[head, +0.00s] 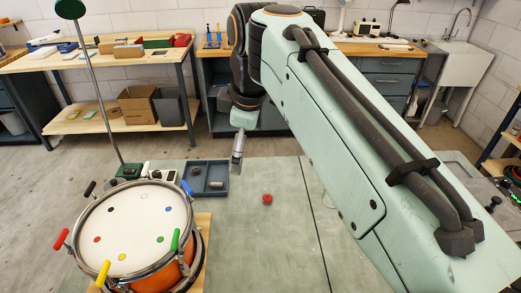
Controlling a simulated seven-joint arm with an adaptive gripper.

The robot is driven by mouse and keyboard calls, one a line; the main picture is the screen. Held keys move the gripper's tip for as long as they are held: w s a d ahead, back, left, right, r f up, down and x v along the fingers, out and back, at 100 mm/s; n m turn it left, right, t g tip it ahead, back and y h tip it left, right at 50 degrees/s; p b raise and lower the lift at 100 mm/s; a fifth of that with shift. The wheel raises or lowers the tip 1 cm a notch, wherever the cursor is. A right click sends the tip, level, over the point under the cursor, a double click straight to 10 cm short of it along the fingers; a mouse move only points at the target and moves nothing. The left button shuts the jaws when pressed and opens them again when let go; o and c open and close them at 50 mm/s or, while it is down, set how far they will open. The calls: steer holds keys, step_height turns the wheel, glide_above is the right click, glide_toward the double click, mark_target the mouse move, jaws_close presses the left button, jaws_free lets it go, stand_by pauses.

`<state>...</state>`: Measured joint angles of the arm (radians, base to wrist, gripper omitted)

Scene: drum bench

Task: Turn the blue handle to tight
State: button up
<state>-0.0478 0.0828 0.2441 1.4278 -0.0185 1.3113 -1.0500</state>
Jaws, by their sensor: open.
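The blue handle (187,188) stands on the right-rear part of the rim of an orange drum (130,237) with a white head. It leans slightly, and its lower end meets the metal rim.
Black (90,187), white (146,168), green (175,239), yellow (103,272) and red (61,238) handles ring the drum. Behind are a tray (219,180) with small parts and a tall pole (97,90). A red knob (267,198) lies on the otherwise clear bench middle.

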steer(key=shift+m+h, duration=0.3)
steer(key=shift+m, duration=0.5)
steer(key=s+d, duration=0.3)
steer(key=s, duration=0.1)
steer(key=shift+f, duration=0.35)
